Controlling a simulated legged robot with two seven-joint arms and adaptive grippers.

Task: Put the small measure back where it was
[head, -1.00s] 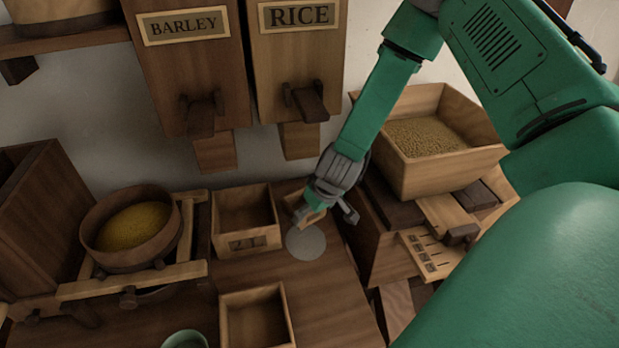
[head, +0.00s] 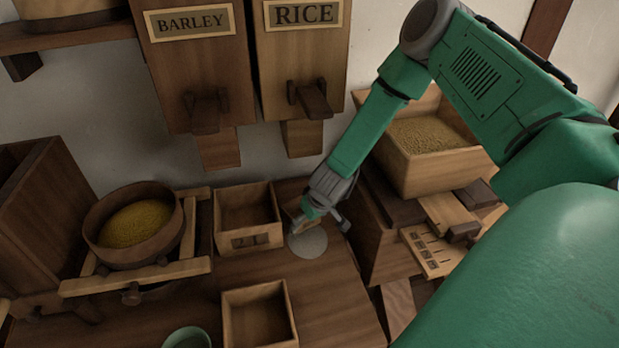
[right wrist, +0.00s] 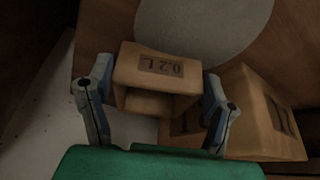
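The small measure (right wrist: 160,68), a little wooden box labelled 0.2 L, lies between the fingers of my right gripper (right wrist: 159,68) in the right wrist view. Narrow gaps seem to show between the box and the fingers, so the gripper looks open around it. In the head view the right gripper (head: 322,224) is low over the bench, behind a pale grey disc (head: 309,244), and mostly hides the small measure. The disc also shows in the right wrist view (right wrist: 205,25). My left gripper is not in view.
The 2 L measure (head: 247,241) stands just left of the right gripper. Another open box (head: 232,325) stands nearer. A round sieve (head: 110,256) with yellow grain is at left. A grain hopper (head: 440,171) stands at right. BARLEY and RICE bins (head: 300,60) hang above.

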